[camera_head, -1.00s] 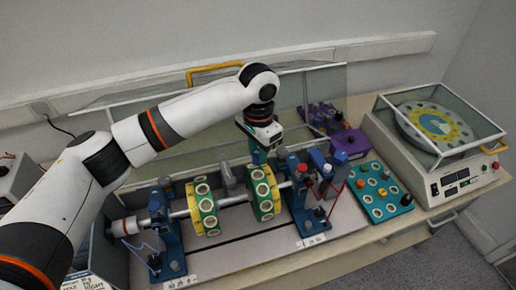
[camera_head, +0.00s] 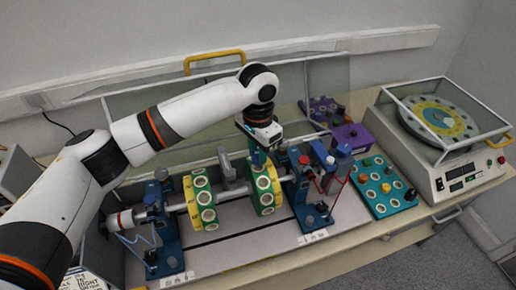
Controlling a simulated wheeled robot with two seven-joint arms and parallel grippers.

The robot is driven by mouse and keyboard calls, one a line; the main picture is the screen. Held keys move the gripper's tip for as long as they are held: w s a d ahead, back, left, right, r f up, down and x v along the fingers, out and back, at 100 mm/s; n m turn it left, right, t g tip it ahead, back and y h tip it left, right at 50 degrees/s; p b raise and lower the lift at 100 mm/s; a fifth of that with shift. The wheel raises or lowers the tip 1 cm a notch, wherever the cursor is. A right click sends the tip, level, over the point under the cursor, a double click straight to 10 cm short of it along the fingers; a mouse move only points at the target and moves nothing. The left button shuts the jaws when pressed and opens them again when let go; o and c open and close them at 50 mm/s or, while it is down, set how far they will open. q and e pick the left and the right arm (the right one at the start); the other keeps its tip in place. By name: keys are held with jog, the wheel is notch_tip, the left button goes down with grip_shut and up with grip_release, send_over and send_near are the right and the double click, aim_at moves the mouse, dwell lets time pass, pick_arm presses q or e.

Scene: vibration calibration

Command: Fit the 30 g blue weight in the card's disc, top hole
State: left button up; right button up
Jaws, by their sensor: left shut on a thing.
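Two yellow-and-green discs with rings of holes sit on a horizontal shaft: a left disc (camera_head: 201,205) and a right disc (camera_head: 265,190). My left gripper (camera_head: 258,151) points down just above the top of the right disc. It is shut on a small dark blue piece (camera_head: 257,158), which looks like the blue weight. The piece is at the disc's top rim; I cannot tell whether it is inside the top hole. The card (camera_head: 85,281) is partly in view at the bottom left, mostly cut off and too small to read. My right gripper is not in view.
Blue bearing stands (camera_head: 161,235) hold the shaft ends, and a clear guard stands behind. A teal tray (camera_head: 383,187) with several weights lies to the right.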

pick_arm(q)
jog(key=shift+f+p, duration=0.1)
jog(key=shift+p, duration=0.2)
jog(key=shift+f, duration=1.05)
dwell(0.6)
jog(key=o, duration=1)
notch_tip(320, 180, up, 11)
jog(key=b, duration=0.3)
jog(key=shift+f, duration=0.2)
jog(key=shift+r, duration=0.75)
jog(key=shift+s, duration=0.1)
